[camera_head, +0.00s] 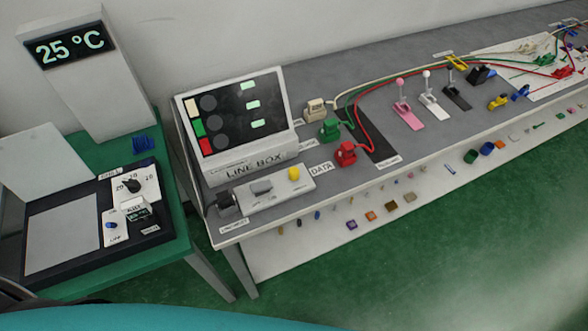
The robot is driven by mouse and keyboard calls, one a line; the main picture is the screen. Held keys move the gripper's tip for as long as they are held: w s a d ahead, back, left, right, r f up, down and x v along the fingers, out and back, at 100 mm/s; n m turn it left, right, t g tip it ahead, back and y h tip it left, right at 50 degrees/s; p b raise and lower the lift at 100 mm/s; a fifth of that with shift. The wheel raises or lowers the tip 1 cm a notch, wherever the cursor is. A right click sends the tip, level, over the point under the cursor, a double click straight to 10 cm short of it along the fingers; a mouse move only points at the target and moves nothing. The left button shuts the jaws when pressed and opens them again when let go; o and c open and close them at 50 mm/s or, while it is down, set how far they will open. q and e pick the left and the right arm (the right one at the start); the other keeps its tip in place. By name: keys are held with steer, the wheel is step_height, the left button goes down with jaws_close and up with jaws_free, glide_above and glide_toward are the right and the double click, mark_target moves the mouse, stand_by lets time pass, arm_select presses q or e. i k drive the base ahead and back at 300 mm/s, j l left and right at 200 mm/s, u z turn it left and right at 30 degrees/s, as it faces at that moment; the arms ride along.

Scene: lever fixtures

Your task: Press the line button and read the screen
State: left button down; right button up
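The white LINE BOX (250,172) stands at the left end of the grey bench. Its dark screen (240,108) faces me, with several pale lit patches, dark round shapes and cream, green and red blocks down its left side; no text on the screen is readable. A white panel (275,200) in front of the box carries a yellow round button (293,173) and a grey rocker-like part (262,187). The small labels beside them are too small to read, so I cannot tell which is the line button. Neither gripper is in view.
A black knob-like part (227,204) sits at the bench corner. Cream, green and red plugs (346,153) with cables stand right of the box. Pink, white and black levers (427,92) stand farther right. A green table (178,245) at left holds a "25 °C" display (70,46).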

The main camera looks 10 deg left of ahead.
mark_target(293, 172)
steer(key=i+l+u, duration=0.15)
steer(key=u, duration=1.1)
steer(key=l+u, duration=0.35)
steer(key=l, duration=0.3)
steer(key=l+u, duration=0.3)
steer(key=l, duration=0.4)
steer(key=k+l+u, duration=0.15)
steer(key=l+u, duration=0.2)
steer(key=l, duration=0.7)
steer(key=k+l, duration=0.15)
steer(key=l, duration=0.25)
